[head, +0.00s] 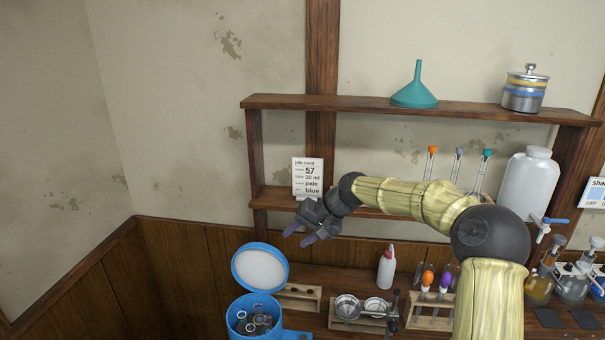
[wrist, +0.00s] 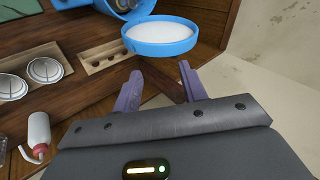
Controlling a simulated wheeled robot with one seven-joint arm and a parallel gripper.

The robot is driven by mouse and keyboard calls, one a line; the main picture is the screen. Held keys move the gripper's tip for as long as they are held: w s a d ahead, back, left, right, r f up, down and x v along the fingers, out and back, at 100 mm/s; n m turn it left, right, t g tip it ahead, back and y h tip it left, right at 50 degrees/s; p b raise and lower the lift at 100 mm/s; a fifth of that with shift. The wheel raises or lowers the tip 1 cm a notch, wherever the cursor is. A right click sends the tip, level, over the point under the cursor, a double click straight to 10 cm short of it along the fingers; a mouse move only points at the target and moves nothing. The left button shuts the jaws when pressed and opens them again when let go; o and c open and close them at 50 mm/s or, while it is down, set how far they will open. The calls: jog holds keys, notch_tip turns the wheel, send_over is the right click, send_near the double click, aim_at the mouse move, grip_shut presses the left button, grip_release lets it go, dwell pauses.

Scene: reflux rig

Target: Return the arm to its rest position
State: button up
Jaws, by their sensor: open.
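My arm reaches leftward across the front of the shelf in the head view. My gripper (head: 298,237) is at the arm's left end, above the bench and below the job card (head: 307,176). In the wrist view my gripper (wrist: 161,88) shows two purple fingers spread apart with nothing between them. The blue container's raised lid (head: 260,268) is below and left of the gripper in the head view. The lid also shows beyond the fingers in the wrist view (wrist: 160,36), apart from them.
The blue container (head: 255,318) holds several dark round pieces. A wooden block with holes (head: 299,297), a white bottle (head: 387,268) and a tube rack (head: 430,313) stand on the bench. The shelf (head: 360,106) holds a teal funnel (head: 416,88) and a jar (head: 525,91). Space left of the shelf is clear.

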jog(key=s+d+f+h, duration=0.2)
jog(key=s+d, duration=0.3)
jog(key=s, duration=0.5)
jog(key=s+d+f+h, duration=0.3)
jog(key=s+d, duration=0.2)
jog(key=s, duration=0.5)
jog(key=s+d+f+h, duration=0.2)
jog(key=s+d, duration=0.4)
jog(key=s, duration=0.4)
jog(key=shift+s+f+h, duration=0.3)
jog(key=shift+s+f, duration=0.1)
jog(key=shift+f, duration=0.25)
